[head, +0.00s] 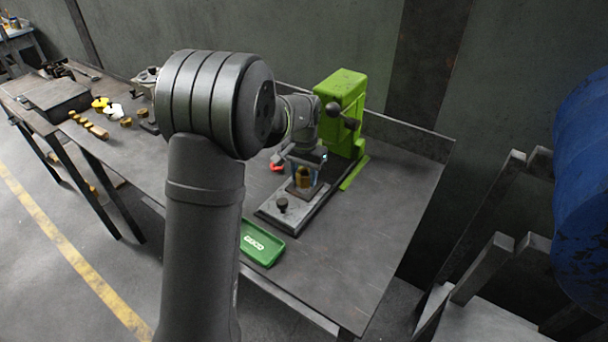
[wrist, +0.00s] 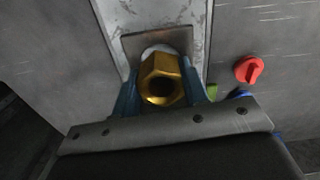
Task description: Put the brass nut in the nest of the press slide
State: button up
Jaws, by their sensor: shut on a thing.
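My gripper (wrist: 160,90) is shut on the brass nut (wrist: 160,80), with a blue finger on each side of it. In the head view the nut (head: 303,177) shows below my wrist, over the press slide (head: 292,206).
The green press (head: 343,100) with its lever stands behind the slide. A red knob (wrist: 249,69) is right of the slide in the wrist view. A green tray (head: 262,246) lies in front. Several brass parts (head: 126,122) lie on the left bench. The table's right side is clear.

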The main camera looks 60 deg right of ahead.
jog(key=shift+f, duration=0.65)
jog(key=o, duration=1.4)
notch_tip(320, 180, up, 10)
dwell(0.5)
